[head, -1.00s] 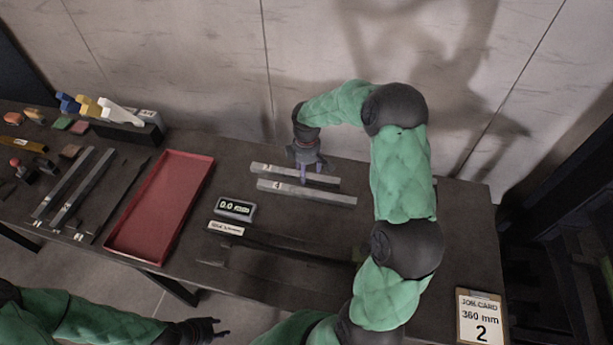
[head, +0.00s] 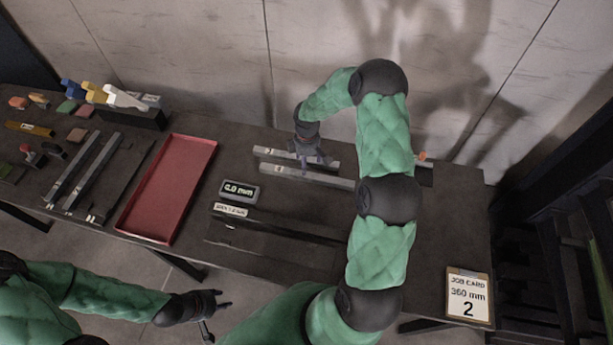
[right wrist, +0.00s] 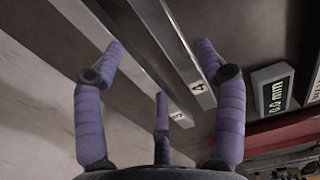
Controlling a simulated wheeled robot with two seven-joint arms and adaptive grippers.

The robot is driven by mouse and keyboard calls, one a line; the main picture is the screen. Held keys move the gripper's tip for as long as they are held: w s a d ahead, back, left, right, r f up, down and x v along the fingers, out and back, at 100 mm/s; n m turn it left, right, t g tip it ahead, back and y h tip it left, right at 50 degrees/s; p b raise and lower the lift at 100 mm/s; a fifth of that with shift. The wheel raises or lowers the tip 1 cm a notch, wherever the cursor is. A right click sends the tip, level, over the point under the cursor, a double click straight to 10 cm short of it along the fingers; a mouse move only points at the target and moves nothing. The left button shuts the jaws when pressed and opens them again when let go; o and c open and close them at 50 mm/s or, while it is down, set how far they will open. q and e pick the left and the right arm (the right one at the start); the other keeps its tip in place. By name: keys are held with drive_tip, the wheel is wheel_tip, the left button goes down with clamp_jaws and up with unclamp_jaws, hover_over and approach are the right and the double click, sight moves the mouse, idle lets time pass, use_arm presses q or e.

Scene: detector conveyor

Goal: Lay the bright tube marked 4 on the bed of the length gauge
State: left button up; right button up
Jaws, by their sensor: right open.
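The bright tube marked 4 (head: 325,177) lies on the table, in front of a parallel tube (head: 267,152) marked 3. In the right wrist view the tube marked 4 (right wrist: 181,50) runs past the right finger, with the tube marked 3 (right wrist: 135,62) beside it. My right gripper (head: 316,160) is open over the two tubes, holding nothing; its fingers (right wrist: 160,60) are spread in the wrist view. The length gauge has a display (head: 239,190) reading 0.0 mm and a long dark bed (head: 275,236). My left gripper (head: 222,302) hangs empty in front of the table, fingers apart.
A red tray (head: 168,190) lies left of the gauge. Further left are more long bars (head: 85,170) and small blocks. A job card (head: 468,296) reading 360 mm, 2 is at the right. My right arm covers part of the tabletop and the tubes' right ends.

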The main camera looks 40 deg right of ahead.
sight(307, 176)
drive_tip(key=shift+s+f, duration=0.15)
drive_tip(key=shift+f, duration=3)
drive_tip(key=shift+a, duration=0.1)
clamp_jaws()
